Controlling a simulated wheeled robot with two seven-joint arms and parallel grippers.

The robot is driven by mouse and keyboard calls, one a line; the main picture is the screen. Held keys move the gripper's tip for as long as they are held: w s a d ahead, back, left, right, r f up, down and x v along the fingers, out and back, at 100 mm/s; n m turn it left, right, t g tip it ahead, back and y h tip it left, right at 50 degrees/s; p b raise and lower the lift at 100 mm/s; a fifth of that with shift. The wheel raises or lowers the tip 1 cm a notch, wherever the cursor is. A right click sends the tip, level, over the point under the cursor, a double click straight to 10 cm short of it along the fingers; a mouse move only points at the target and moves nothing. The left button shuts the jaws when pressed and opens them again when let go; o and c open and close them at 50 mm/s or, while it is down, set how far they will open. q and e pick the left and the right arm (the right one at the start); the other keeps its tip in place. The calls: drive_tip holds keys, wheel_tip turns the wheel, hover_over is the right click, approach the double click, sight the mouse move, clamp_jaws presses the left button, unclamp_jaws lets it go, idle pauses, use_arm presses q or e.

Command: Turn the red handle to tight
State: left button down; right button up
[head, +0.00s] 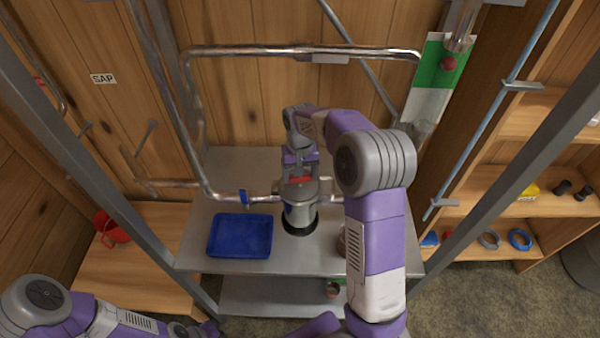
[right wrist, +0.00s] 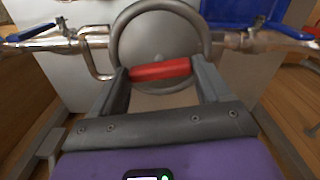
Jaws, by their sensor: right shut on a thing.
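The red handle (right wrist: 160,70) lies between the two fingers of my right gripper (right wrist: 163,78) in the right wrist view, and the fingers are shut on it. The handle is in front of a round grey metal housing (right wrist: 158,36) with a ring around it. In the head view, the red handle (head: 300,180) shows as a small strip under my right gripper (head: 300,172), on top of the metal canister (head: 300,214). My left arm is at the lower left of the head view, and its fingers are not visible. I cannot read any tightness mark.
Pipes run to both sides of the housing, with a blue lever (head: 243,197) on the left one. A blue tray (head: 240,236) sits on the metal table (head: 345,264). A red object (head: 112,228) is on the left wooden bench. Wooden shelves stand at right.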

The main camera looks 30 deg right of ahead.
idle(0.3)
drive_tip(key=o, duration=1)
drive_tip(key=shift+r, duration=0.1)
wheel_tip(320, 180, up, 7)
drive_tip(key=shift+r, duration=0.2)
